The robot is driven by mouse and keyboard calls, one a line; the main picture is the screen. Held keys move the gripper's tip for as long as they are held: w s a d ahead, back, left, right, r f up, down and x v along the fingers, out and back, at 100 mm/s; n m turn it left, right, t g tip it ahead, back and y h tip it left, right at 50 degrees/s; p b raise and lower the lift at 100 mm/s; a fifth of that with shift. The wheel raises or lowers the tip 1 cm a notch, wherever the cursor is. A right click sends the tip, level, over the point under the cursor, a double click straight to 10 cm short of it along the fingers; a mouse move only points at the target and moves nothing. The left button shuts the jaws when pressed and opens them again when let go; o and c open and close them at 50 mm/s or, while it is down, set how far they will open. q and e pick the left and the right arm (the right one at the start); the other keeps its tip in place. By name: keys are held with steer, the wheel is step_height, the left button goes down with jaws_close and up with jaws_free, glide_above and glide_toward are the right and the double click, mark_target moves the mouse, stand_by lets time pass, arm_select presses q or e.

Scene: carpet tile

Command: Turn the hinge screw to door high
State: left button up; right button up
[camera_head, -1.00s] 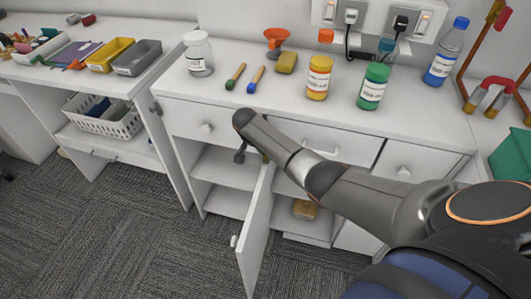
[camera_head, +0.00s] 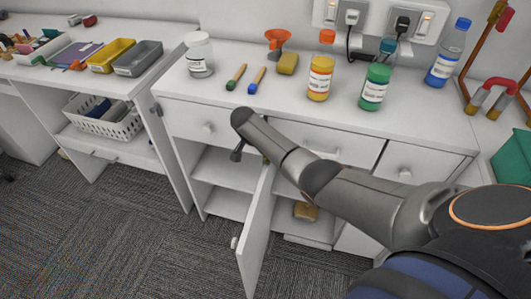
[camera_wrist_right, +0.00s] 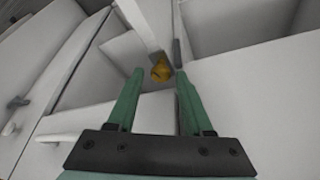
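In the right wrist view a brass-yellow hinge screw (camera_wrist_right: 161,68) shows at the cabinet's hinge, just beyond the tips of my right gripper (camera_wrist_right: 160,74). The two green fingers stand apart on either side of it, with nothing held; I cannot tell whether they touch it. In the head view my right gripper (camera_head: 238,153) is a small dark shape below the wrist, in front of the open cabinet. The white cabinet door (camera_head: 257,232) hangs open towards the front. The screw is mostly hidden by my right arm in the head view. My left gripper is not in view.
A sponge-like block (camera_head: 305,211) lies inside the cabinet. The carpet (camera_head: 130,240) at front left is clear.

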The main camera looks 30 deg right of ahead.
steer(key=shift+o, duration=0.7)
steer(key=shift+a+r, duration=0.1)
steer(key=shift+r, duration=0.15)
steer(key=p+v, duration=0.2)
steer(key=v, duration=1)
